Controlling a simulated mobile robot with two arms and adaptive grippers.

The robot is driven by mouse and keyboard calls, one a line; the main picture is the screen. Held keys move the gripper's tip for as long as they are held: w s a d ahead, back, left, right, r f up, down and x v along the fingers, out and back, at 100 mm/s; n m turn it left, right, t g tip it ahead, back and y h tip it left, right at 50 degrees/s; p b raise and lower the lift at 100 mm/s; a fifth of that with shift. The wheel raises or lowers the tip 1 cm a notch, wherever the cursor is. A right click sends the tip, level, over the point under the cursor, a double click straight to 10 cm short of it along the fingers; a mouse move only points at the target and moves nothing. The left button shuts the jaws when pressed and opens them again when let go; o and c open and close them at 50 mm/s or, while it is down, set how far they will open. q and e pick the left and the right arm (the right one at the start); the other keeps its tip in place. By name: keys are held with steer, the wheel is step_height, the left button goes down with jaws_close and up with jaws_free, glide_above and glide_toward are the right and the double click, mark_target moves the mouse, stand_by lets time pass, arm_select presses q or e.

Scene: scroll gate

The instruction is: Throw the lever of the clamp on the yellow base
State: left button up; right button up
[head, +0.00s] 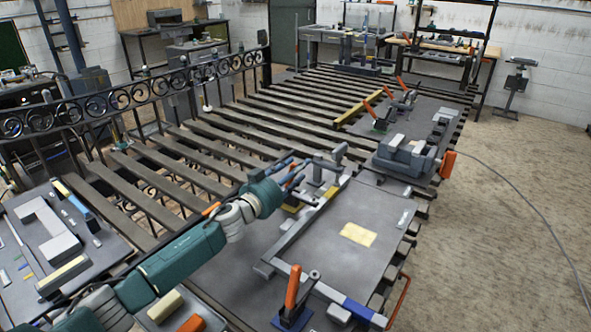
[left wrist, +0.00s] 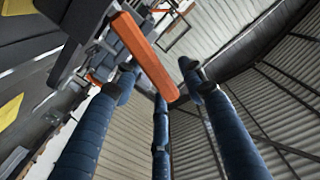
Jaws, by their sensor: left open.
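The clamp near my left gripper has an orange lever (head: 296,182), and a bit of its yellow base (head: 291,208) shows below the gripper in the head view. My left gripper (head: 290,167) is open at this clamp, with its blue fingers spread and partly hiding it. In the left wrist view the orange lever (left wrist: 145,55) runs diagonally, its free end close to the fingertips (left wrist: 160,80) and between the left and right fingers. I cannot tell whether a finger touches it. My right gripper is not in view.
A clamp on a blue base (head: 292,318) stands in front, its orange lever upright. More orange-levered clamps (head: 389,100) stand farther back. A grey vise (head: 405,155) sits at the right. The grey plate (head: 335,265) with a yellow patch is mostly clear.

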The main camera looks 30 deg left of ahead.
arm_select(q)
jaws_close()
steer(key=shift+a, duration=0.1)
steer(key=shift+w+a+r+n+p, duration=0.1)
steer(key=shift+a+r+n+p, duration=0.1)
steer(key=shift+a+n+p, duration=0.3)
steer(key=shift+w+a+r+n+p, duration=0.1)
steer(key=shift+a+r+n+p, duration=0.05)
steer(key=shift+a+n+p, duration=0.3)
steer(key=w+a+f+n, duration=0.1)
steer(key=a+f+n, duration=0.1)
steer(key=a+n, duration=0.6)
steer(key=shift+f+n+p, duration=0.4)
steer(key=shift+n, duration=0.75)
